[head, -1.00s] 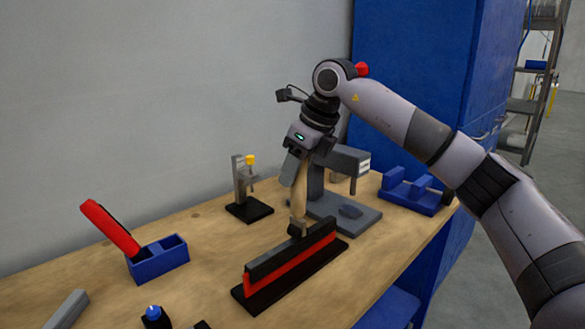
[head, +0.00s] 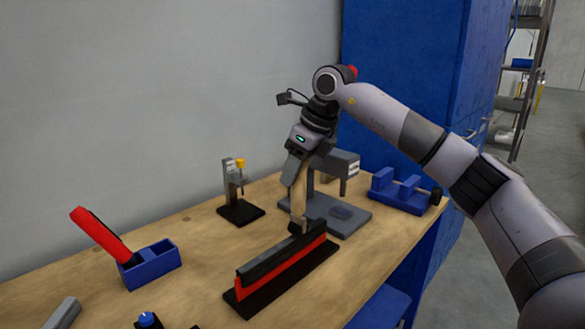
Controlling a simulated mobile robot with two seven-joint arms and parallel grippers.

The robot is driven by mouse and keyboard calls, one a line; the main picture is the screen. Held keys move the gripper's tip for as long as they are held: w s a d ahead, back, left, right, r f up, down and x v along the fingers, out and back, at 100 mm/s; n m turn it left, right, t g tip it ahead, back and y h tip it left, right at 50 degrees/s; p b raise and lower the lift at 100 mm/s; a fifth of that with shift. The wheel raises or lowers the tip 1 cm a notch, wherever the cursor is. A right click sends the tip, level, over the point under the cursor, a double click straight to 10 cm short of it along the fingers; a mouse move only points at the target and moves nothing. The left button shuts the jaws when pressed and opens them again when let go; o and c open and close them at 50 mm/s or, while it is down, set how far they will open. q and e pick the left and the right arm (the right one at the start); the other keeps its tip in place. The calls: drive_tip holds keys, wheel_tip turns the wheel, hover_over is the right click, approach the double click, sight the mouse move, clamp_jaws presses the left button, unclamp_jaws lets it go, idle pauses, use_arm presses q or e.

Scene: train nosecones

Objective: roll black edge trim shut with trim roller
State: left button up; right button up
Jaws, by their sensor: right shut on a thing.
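The black edge trim (head: 262,266) runs along the top of a red strip (head: 275,278) on a black base on the wooden bench. The trim roller (head: 299,203) has a light wooden handle and a dark lower end. My right gripper (head: 300,170) is shut on the roller's handle from above. The roller points down, and its lower end is at the far right part of the trim and looks to be touching it; the exact contact is too small to tell. My left gripper is not in view.
A blue holder (head: 152,268) with a red-handled tool (head: 101,234) stands at left. A small clamp stand (head: 238,209), a grey press (head: 335,212) and a blue cradle (head: 403,193) stand farther back. A blue-capped bottle (head: 148,321) is at the front edge. Bare bench lies left of the trim.

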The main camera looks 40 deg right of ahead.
drive_tip(key=shift+w+d+f+p, duration=0.1)
drive_tip(key=shift+d+p, duration=0.2)
drive_tip(key=shift+d, duration=0.7)
drive_tip(key=d+p, duration=0.1)
drive_tip(key=d, duration=0.1)
drive_tip(key=shift+w+d+p, duration=0.2)
drive_tip(key=shift+d+p, duration=0.2)
